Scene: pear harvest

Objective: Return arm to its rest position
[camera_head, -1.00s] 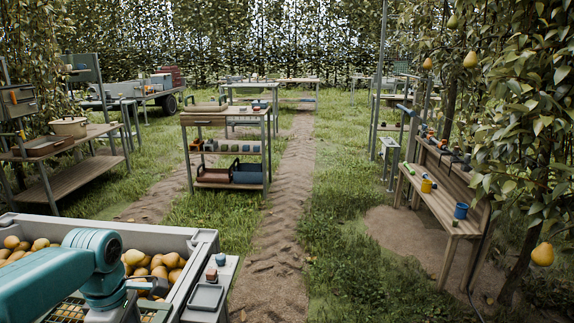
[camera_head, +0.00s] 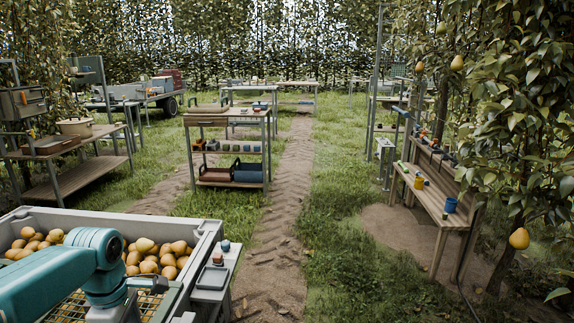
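My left arm, teal, comes in from the lower left over a grey crate (camera_head: 196,243) of yellow-brown pears (camera_head: 158,256). Its wrist end is above the near part of the crate. The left gripper (camera_head: 150,285) shows only as a small dark and grey part at the wrist end, and its fingers are not clear. I cannot tell whether it is open or shut, and no held pear is visible. My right arm and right gripper are out of view.
A side shelf (camera_head: 212,295) with a small tray is on the crate's right. A dirt track (camera_head: 275,240) runs ahead, clear. A tool cart (camera_head: 228,121) stands mid-left, a wooden bench (camera_head: 428,199) at right. A pear (camera_head: 519,238) hangs at far right.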

